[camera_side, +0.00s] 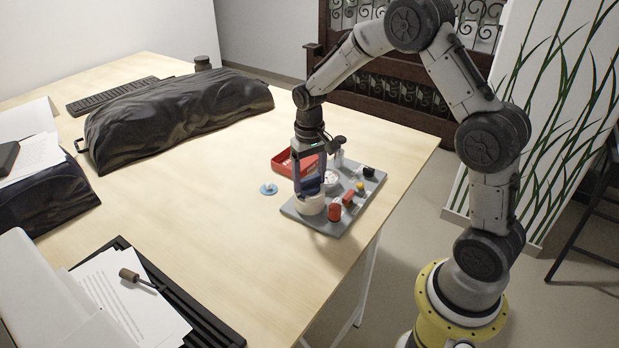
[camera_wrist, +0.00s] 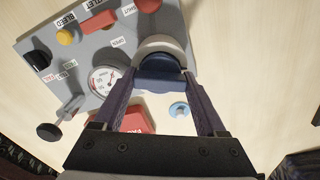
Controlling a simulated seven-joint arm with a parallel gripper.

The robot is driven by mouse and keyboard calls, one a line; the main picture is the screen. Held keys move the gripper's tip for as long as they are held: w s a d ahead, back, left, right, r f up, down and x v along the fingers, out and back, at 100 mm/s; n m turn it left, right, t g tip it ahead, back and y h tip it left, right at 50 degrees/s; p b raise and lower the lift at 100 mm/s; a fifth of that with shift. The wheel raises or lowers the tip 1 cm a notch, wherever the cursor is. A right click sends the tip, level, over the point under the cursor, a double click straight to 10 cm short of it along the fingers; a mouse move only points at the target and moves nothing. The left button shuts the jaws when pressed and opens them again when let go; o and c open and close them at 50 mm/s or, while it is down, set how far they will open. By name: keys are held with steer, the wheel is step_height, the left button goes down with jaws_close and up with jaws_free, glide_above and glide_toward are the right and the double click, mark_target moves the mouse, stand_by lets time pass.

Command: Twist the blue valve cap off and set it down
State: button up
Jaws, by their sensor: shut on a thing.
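The blue valve cap (camera_wrist: 160,66) sits between the fingers of my gripper (camera_wrist: 161,78) in the wrist view. In the side view the blue cap (camera_side: 311,184) is partly hidden by the fingers of my gripper (camera_side: 310,190), which point down. My gripper is shut on the cap. A round white valve base (camera_side: 309,204) is directly under the cap, at the near left corner of the grey panel (camera_side: 326,229). The white base also shows in the wrist view (camera_wrist: 160,42). I cannot tell whether the cap still touches the base.
The panel holds a gauge (camera_wrist: 104,80), a red knob (camera_side: 334,212), a red block (camera_side: 348,198), a yellow knob (camera_side: 360,186) and a black knob (camera_side: 369,171). A red tray (camera_side: 281,160) and small light-blue disc (camera_side: 268,189) are beside it. Table left of the disc is clear.

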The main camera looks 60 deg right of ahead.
mark_target(310, 177)
steer(key=shift+n, duration=0.5)
steer(key=n, duration=0.4)
steer(key=shift+r, duration=0.2)
stand_by(0.3)
steer(key=shift+r, duration=0.3)
steer(key=shift+r, duration=1.8)
